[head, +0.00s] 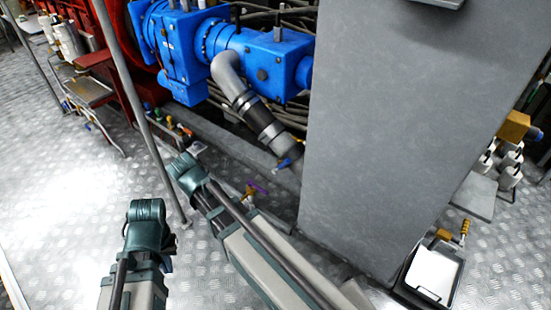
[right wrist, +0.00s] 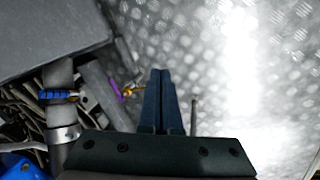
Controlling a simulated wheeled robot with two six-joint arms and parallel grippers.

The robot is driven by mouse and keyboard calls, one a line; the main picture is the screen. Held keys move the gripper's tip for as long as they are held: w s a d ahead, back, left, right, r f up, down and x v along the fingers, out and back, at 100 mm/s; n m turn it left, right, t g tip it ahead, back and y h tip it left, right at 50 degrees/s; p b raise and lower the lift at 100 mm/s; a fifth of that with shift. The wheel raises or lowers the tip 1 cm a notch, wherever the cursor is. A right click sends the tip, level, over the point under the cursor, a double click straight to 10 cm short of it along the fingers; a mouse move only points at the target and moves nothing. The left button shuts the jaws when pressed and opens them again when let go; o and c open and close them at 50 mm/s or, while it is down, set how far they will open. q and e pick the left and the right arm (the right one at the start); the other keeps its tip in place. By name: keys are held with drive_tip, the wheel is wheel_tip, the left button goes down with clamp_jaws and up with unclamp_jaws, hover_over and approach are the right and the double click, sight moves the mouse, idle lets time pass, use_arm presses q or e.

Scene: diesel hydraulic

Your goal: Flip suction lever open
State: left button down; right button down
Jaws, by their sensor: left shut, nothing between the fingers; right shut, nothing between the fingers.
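A purple lever (head: 255,187) sits on a small brass valve (head: 248,193) low beside the grey cabinet. A blue lever (head: 287,162) is at the lower end of the suction pipe. I cannot tell by label which is the suction lever. In the right wrist view, my right gripper (right wrist: 160,74) is shut and empty. Its tips are close to the brass valve, with the purple lever (right wrist: 116,89) left of them. The blue lever (right wrist: 58,95) is farther left. I cannot tell contact. My left gripper (head: 167,264) is mostly hidden by its own arm, away from the levers.
The grey cabinet (head: 400,130) blocks the right side. A blue pump (head: 185,50) and its grey pipe (head: 240,85) stand above the levers. A thin grey pole (head: 135,100) rises left of my right arm. The floor (head: 60,180) at left is open.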

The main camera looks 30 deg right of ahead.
drive_tip(key=w+d+r+m+h, duration=0.1)
drive_tip(key=w+d+r+m, duration=0.1)
drive_tip(key=w+d+m, duration=0.3)
drive_tip(key=w+d+r+m+h+p, duration=0.1)
drive_tip(key=w+d+m, duration=0.4)
drive_tip(key=w+d, duration=0.8)
drive_tip(key=d+r+h, duration=0.1)
drive_tip(key=d, duration=0.2)
drive_tip(key=shift+w+d+r+h, duration=0.3)
drive_tip(key=shift+w+d, duration=0.05)
drive_tip(key=shift+w, duration=0.05)
drive_tip(key=shift+g, duration=0.3)
drive_tip(key=b, duration=0.9)
approach(283, 164)
drive_tip(key=w+f, duration=0.4)
drive_tip(key=f, duration=0.2)
drive_tip(key=shift+s+d+f+b, duration=0.2)
drive_tip(key=shift+s+d+b, duration=0.1)
drive_tip(key=shift+s+d, duration=0.3)
drive_tip(key=shift+s+d+f+b, duration=0.25)
drive_tip(key=shift+s+d, duration=0.1)
drive_tip(key=shift+d, duration=0.45)
